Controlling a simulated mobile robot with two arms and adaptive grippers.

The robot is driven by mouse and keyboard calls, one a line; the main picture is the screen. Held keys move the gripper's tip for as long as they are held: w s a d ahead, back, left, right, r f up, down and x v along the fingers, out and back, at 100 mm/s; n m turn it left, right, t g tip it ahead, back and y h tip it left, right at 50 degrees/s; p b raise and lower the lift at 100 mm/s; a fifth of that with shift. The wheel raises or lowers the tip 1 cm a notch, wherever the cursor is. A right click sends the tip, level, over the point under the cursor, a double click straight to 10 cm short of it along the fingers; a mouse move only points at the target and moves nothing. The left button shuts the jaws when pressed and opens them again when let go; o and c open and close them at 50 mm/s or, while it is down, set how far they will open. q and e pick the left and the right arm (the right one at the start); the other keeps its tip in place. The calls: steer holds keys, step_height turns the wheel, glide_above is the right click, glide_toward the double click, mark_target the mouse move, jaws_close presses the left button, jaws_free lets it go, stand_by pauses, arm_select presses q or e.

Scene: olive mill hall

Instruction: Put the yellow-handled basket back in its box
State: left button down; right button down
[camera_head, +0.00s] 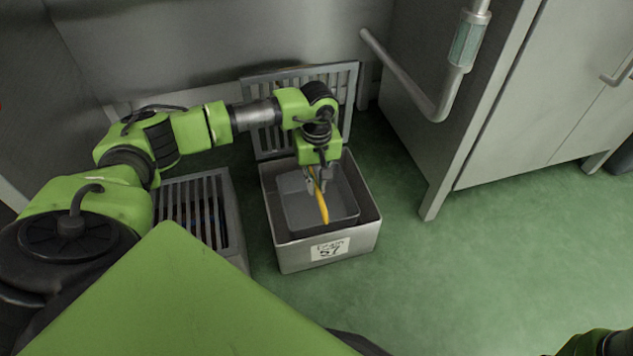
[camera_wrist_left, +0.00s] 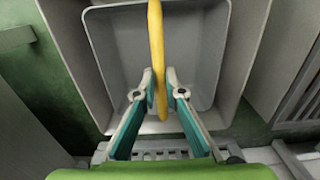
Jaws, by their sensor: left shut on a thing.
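The grey basket (camera_head: 305,212) has a yellow handle (camera_head: 323,208) arching over it. It is within the opening of a light grey metal box (camera_head: 300,256) with a label reading 57; I cannot tell whether it rests on the bottom. My left gripper (camera_head: 317,186) is over the basket, pointing down, shut on the yellow handle. In the left wrist view the fingers (camera_wrist_left: 160,84) close on the handle (camera_wrist_left: 156,35) from both sides, and the basket (camera_wrist_left: 120,50) shows empty below, with the box walls around it. My right gripper is out of view.
A slotted grate (camera_head: 345,100) stands upright behind the box. Another slotted grate (camera_head: 222,190) covers a unit left of the box. A grey cabinet (camera_head: 540,110) and a bent metal pipe (camera_head: 400,75) are at the right. The green floor (camera_head: 470,270) is clear.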

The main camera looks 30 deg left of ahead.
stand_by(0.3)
arm_select(q)
steer(key=shift+f+b, duration=0.85)
steer(key=shift+f, duration=0.65)
steer(key=c, duration=1.4)
jaws_free()
steer(key=shift+r, duration=0.1)
